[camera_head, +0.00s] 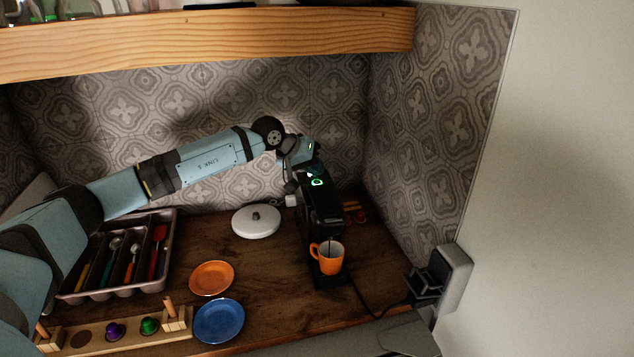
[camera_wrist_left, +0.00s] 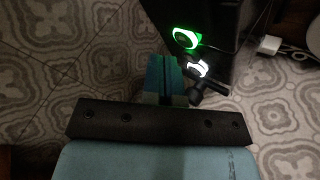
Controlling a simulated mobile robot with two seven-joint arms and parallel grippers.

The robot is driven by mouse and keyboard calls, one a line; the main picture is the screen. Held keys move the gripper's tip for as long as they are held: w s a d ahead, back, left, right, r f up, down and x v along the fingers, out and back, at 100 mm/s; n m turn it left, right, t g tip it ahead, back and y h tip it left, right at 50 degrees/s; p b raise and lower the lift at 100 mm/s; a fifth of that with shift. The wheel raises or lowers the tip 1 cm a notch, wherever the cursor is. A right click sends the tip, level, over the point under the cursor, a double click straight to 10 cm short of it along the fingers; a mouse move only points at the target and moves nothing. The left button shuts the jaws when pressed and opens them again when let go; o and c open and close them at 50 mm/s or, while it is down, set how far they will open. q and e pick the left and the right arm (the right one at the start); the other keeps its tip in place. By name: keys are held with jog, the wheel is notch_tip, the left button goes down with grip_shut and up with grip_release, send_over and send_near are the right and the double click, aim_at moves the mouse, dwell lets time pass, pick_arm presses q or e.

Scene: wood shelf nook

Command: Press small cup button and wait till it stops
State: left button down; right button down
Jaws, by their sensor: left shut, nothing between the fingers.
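The black coffee machine (camera_head: 322,212) stands against the back wall, and its side shows in the wrist view (camera_wrist_left: 225,22). Its top carries a green-lit button (camera_head: 317,182), seen as a green ring (camera_wrist_left: 186,37) in the wrist view. A white-lit button (camera_wrist_left: 197,68) glows beside it. I cannot tell which is the small cup one.
A white round lidded thing (camera_head: 256,222) lies left of the machine. Orange (camera_head: 211,278) and blue (camera_head: 219,321) plates, a cutlery tray (camera_head: 165,222) and a wooden capsule holder (camera_head: 90,337) stand further left. A wooden shelf (camera_head: 200,38) hangs above.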

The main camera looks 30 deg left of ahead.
aim_at(315, 181)
pick_arm(q)
jog(key=shift+r+p, duration=0.75)
jog(key=shift+r, duration=1.75)
